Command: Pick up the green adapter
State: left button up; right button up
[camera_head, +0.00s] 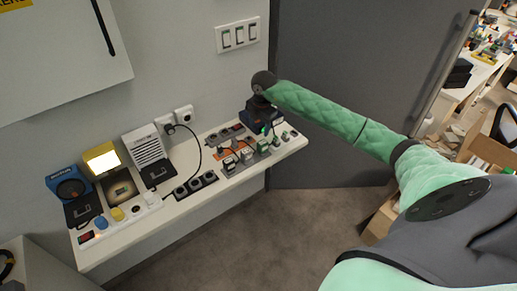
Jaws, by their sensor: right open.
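My right gripper (265,126) comes in from the right and points down over the right end of the wall shelf. It is open; its fingers are small and dark here. A small green patch shows at its lower end, but I cannot tell whether it is the green adapter or part of the gripper. Just below and in front of it stands a row of small plugs and adapters (247,154), some whitish-green, on grey and orange bases. Which one is the green adapter is too small to tell. The gripper hides part of the shelf behind it. My left gripper is not in view.
The narrow white shelf (120,245) also holds a black socket strip (195,185), a grey louvred box (145,145), a lit yellow lamp (103,160) and a blue device (68,185). A black cable runs from a wall socket (183,115). A dark door stands behind my arm.

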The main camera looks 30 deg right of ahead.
aim_at(263, 142)
jog(key=shift+s+d+f+m+g, duration=0.15)
jog(key=shift+s+d+m+g, duration=0.3)
jog(key=shift+s+m, duration=0.2)
jog(key=shift+s+d+m, duration=0.15)
jog(key=shift+s+m, duration=0.05)
jog(key=shift+m, duration=0.15)
jog(key=shift+a+f+m+p, duration=0.25)
jog(key=shift+f+m+p, duration=0.1)
jog(key=shift+m, duration=0.05)
jog(key=shift+d+f, duration=0.1)
jog(key=shift+f, duration=0.8)
jog(key=f+p, duration=0.2)
jog(key=f, duration=0.1)
jog(key=f+p, duration=0.1)
jog(key=p, duration=0.1)
jog(key=shift+s+a+f, duration=0.2)
jog(key=shift+s+a, duration=0.1)
jog(key=shift+f, duration=0.45)
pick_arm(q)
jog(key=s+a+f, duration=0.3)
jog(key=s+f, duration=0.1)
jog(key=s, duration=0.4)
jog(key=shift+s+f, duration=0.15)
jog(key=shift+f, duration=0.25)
pick_arm(e)
jog(key=shift+c, duration=0.5)
